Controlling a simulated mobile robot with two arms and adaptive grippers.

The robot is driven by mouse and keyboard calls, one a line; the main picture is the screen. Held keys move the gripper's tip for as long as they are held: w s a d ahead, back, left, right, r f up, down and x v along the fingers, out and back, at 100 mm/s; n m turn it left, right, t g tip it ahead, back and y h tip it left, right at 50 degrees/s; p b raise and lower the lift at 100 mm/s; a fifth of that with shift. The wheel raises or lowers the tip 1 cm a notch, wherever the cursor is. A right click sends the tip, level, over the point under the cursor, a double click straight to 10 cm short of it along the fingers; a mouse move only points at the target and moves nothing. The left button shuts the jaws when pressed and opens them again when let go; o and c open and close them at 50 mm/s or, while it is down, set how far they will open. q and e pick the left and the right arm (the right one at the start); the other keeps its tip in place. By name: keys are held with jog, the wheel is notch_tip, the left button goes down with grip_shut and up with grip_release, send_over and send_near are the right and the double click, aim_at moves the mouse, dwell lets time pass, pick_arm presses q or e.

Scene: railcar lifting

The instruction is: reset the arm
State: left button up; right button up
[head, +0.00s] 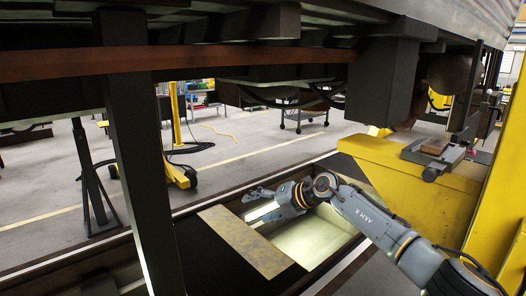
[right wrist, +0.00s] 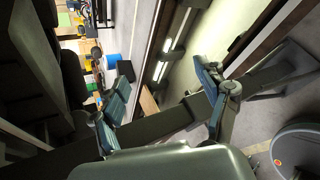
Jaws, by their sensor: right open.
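My right arm, marked "ARM R", comes in from the lower right in the head view and reaches left over the lit pit. Its gripper (head: 251,203) is open, with nothing between the fingers. In the right wrist view the two blue-grey fingers (right wrist: 163,78) stand wide apart, with a dark beam or post crossing the view behind them. My left gripper does not show in either view.
The railcar underside (head: 240,60) spans the top. A dark post (head: 135,150) stands at left, and a yellow lifting jack (head: 395,170) at right. A pit (head: 315,240) with a flat plate (head: 245,243) lies below. A black stand (head: 90,180) and open floor lie beyond.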

jog(key=s+a+m+t+y, duration=0.55)
jog(key=s+m+t, duration=0.25)
jog(key=m, duration=0.2)
jog(key=s+d+f+m+t+h, duration=0.1)
jog(key=s+d+f+m+h, duration=0.4)
jog(key=d+f+m+h, duration=0.3)
jog(key=s+d+f+m+h, duration=0.5)
jog(key=d+f+m+h, duration=0.15)
jog(key=d+m, duration=0.35)
jog(key=s+d+f+m+g, duration=0.2)
jog(key=s+d+f+g, duration=0.15)
jog(key=s, duration=0.75)
jog(key=s+d+f+m+g+h, duration=0.1)
jog(key=s+d+f+g, duration=0.3)
jog(key=s, duration=0.6)
jog(key=s+d+f+m+g, duration=0.2)
jog(key=s+f+g, duration=0.25)
jog(key=s, duration=0.65)
notch_tip(320, 180, down, 29)
jog(key=b, duration=0.5)
jog(key=s+d+f+g+b, duration=0.1)
jog(key=s+f+b, duration=0.1)
jog(key=s+f, duration=0.6)
jog(key=s+d+f+g+b, duration=0.1)
jog(key=s+f+b, duration=0.1)
jog(key=s+f, duration=0.7)
notch_tip(320, 180, down, 6)
jog(key=shift+d+f+n+b, duration=0.1)
jog(key=shift+d+n+b, duration=0.05)
jog(key=shift+n+b, duration=0.2)
